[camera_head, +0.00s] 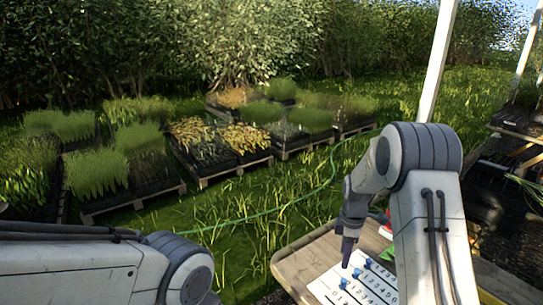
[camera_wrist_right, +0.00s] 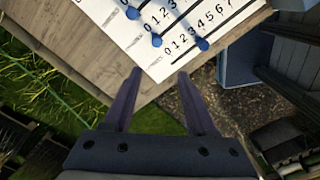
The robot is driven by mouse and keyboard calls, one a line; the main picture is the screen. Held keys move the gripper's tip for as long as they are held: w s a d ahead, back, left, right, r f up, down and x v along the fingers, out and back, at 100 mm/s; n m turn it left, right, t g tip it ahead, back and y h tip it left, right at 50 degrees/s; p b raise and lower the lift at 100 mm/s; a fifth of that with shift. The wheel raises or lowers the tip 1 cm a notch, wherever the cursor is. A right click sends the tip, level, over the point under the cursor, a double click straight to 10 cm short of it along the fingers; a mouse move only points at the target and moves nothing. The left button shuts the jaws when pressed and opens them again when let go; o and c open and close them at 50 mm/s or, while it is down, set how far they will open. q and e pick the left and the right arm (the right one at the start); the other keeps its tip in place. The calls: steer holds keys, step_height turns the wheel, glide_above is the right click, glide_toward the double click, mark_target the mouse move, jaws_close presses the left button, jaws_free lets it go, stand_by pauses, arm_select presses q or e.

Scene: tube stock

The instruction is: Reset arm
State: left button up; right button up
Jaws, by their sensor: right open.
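My right arm comes in from the right in the head view, and its gripper (camera_head: 347,250) points down over the table beside a white sheet with printed number scales (camera_head: 325,284). In the right wrist view the right gripper (camera_wrist_right: 159,74) is open, with nothing between its two dark fingers. The white sheet (camera_wrist_right: 108,14) lies just beyond the fingertips, with blue-ended pieces (camera_wrist_right: 203,44) along its number rows. My left arm shows at the lower left of the head view; its gripper is out of view.
The wooden table (camera_head: 292,262) holds the sheet; red and green items (camera_head: 387,254) are partly hidden behind my right arm. Pallets of potted plants (camera_head: 237,168) stand on the grass. A green hose (camera_head: 300,200) crosses it. A blue-grey bin (camera_wrist_right: 238,65) stands beside the table.

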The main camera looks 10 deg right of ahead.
steer(key=s+a+r+m, duration=0.2)
steer(key=s+a+r, duration=0.35)
steer(key=a, duration=0.35)
steer(key=s+a+r+m, duration=0.1)
steer(key=s+a+r, duration=0.45)
steer(key=a, duration=0.35)
steer(key=s+a+r+m, duration=0.1)
steer(key=s+a+m, duration=0.1)
steer(key=s, duration=0.8)
steer(key=s+a+r+m+y, duration=0.1)
steer(key=s+a+m, duration=0.1)
steer(key=s, duration=0.8)
steer(key=shift+a+r, duration=0.35)
steer(key=shift+a, duration=0.25)
